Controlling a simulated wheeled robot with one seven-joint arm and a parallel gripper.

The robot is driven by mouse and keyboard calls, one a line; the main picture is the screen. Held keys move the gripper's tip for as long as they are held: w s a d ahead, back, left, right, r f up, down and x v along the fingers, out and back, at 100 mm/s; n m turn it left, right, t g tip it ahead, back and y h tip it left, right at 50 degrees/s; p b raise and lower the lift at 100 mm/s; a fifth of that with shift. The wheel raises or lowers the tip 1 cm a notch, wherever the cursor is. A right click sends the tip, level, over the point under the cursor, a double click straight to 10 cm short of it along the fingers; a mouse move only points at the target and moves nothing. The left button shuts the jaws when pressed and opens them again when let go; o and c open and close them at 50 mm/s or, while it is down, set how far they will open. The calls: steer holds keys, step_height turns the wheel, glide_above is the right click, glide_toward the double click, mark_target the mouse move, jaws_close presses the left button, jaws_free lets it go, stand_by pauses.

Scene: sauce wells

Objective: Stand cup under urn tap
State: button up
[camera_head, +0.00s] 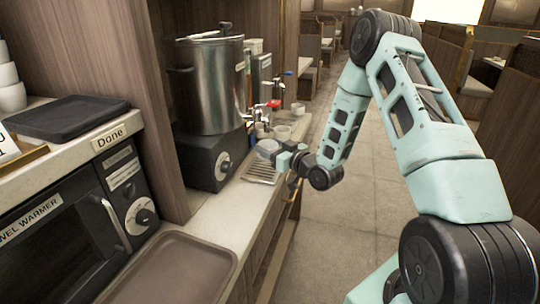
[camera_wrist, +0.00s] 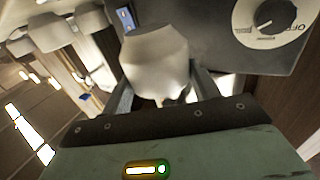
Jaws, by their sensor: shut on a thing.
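The large steel urn (camera_head: 218,85) stands on a black heater base with a dial (camera_head: 225,167), which also shows in the wrist view (camera_wrist: 270,22). Its tap (camera_head: 262,108) sticks out to the right, near a red part. A slotted metal drip tray (camera_head: 262,172) lies on the counter below. My gripper (camera_head: 282,156) is shut on a pale cup (camera_head: 268,146) and holds it near the tap, above the tray's far end. In the wrist view the cup (camera_wrist: 157,60) sits between the two fingers. I cannot tell whether it touches anything below.
Another white cup (camera_head: 282,132) stands behind my gripper, near more dispensers (camera_head: 262,80). A brown tray (camera_head: 178,270) lies at the counter's front. A towel warmer (camera_head: 75,235) and a dark tray (camera_head: 68,118) are at left. The floor right of the counter is clear.

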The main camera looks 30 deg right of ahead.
step_height(320, 180, down, 3)
steer(key=shift+r+p, duration=0.15)
steer(key=shift+p, duration=0.2)
steer(key=shift+w+f+p, duration=0.15)
steer(key=shift+f+p, duration=0.2)
steer(key=shift+f, duration=0.2)
steer(key=shift+f, duration=0.1)
steer(key=shift+f+b, duration=0.1)
steer(key=shift+b, duration=0.25)
steer(key=o, duration=1)
